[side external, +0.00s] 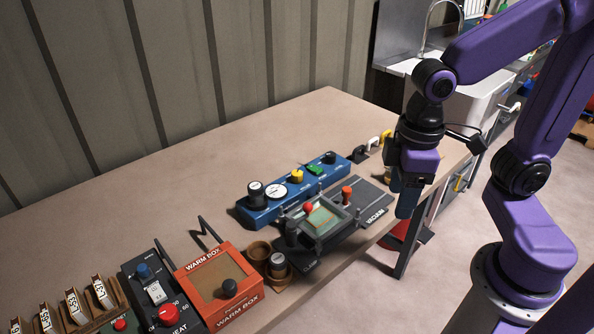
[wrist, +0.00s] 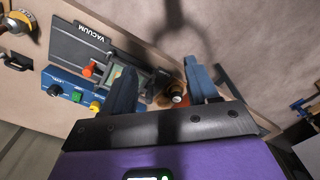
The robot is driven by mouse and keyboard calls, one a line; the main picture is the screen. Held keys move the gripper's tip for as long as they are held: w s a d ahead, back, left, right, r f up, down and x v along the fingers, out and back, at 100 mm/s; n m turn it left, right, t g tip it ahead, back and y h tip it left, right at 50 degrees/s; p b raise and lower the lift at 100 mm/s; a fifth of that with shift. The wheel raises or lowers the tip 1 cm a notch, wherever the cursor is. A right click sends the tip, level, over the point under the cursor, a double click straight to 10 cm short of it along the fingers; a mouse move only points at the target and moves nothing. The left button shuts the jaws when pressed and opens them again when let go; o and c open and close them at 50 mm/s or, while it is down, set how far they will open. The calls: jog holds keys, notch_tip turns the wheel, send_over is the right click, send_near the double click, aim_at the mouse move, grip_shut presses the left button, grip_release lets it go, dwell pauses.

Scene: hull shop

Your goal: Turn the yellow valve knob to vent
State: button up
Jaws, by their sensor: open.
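The yellow valve knob (side external: 297,176) stands on top of a long blue panel (side external: 262,215), between a white-faced gauge (side external: 275,191) and a green part (side external: 315,169). In the wrist view the yellow knob (wrist: 95,106) shows left of the left finger, partly cut off by my gripper's body. The blue panel (wrist: 62,82) is there too. My gripper (side external: 404,212) hangs over the right end of the bench, to the right of the panel and apart from the knob. In the wrist view my gripper (wrist: 162,78) has its two blue fingers wide apart with nothing held. The knob's marks are too small to read.
A dark vacuum plate (side external: 368,222) with a clamped frame and orange-red knobs (side external: 347,193) lies in front of the panel. Brown cups (side external: 258,252), an orange warm box (side external: 240,268) and a heat controller (side external: 150,270) stand left. The bench behind the panel is clear.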

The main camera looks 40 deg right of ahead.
jog(key=w+a+r+m, duration=0.2)
jog(key=w+m, duration=0.4)
jog(key=w, duration=0.4)
jog(key=m, duration=1.3)
send_over(297, 173)
jog(key=f, duration=0.2)
notch_tip(297, 173, down, 17)
jog(key=shift+w+r, duration=0.1)
jog(key=shift+r, duration=0.1)
jog(key=c, duration=1)
